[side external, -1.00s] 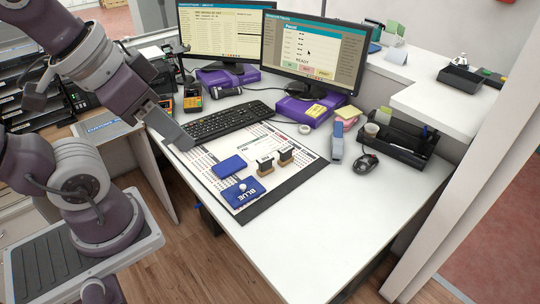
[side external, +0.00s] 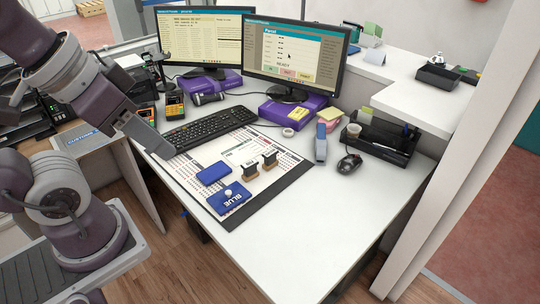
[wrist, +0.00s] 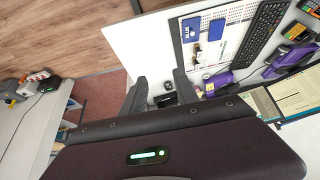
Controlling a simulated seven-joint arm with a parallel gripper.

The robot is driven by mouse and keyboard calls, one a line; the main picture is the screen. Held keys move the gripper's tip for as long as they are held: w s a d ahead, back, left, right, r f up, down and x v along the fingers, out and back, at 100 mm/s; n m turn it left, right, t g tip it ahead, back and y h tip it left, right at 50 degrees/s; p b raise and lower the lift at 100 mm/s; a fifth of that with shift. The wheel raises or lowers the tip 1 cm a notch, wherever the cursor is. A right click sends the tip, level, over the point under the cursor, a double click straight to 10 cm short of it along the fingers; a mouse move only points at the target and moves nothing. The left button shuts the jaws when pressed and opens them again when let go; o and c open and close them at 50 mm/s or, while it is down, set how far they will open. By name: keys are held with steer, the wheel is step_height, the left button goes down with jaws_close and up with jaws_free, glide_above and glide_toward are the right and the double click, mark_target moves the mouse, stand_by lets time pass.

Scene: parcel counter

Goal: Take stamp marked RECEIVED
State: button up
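Two small stamps with dark tops and wooden bases stand on the desk mat in the side external view: the left stamp (side external: 250,171) and the right stamp (side external: 269,160). They have pale labels, too small to read, so I cannot tell which is marked RECEIVED. In the wrist view the stamps (wrist: 197,52) appear small, beyond my fingers. My gripper (wrist: 160,78) is open and empty, its two fingers well apart. In the side external view my gripper (side external: 166,150) is above the desk's left edge, near the keyboard and away from the stamps.
A blue ink pad (side external: 229,198) marked BLUE and a blue case (side external: 214,173) lie beside the stamps on the mat (side external: 262,198). The keyboard (side external: 210,127) lies behind. A blue-grey stapler-like item (side external: 321,146) and a mouse (side external: 349,163) are right. The front desk area is clear.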

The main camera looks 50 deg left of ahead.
stand_by(0.3)
steer(key=o, duration=0.4)
steer(key=shift+c, duration=0.2)
steer(key=g, duration=0.1)
glide_above(273, 157)
steer(key=s, duration=0.2)
steer(key=f, duration=3.2)
steer(key=shift+w+a+f, duration=0.15)
steer(key=shift+a+f, duration=0.25)
steer(key=shift+n, duration=0.3)
steer(key=x, duration=0.7)
steer(key=shift+a+f, duration=0.15)
steer(key=shift+f, duration=0.3)
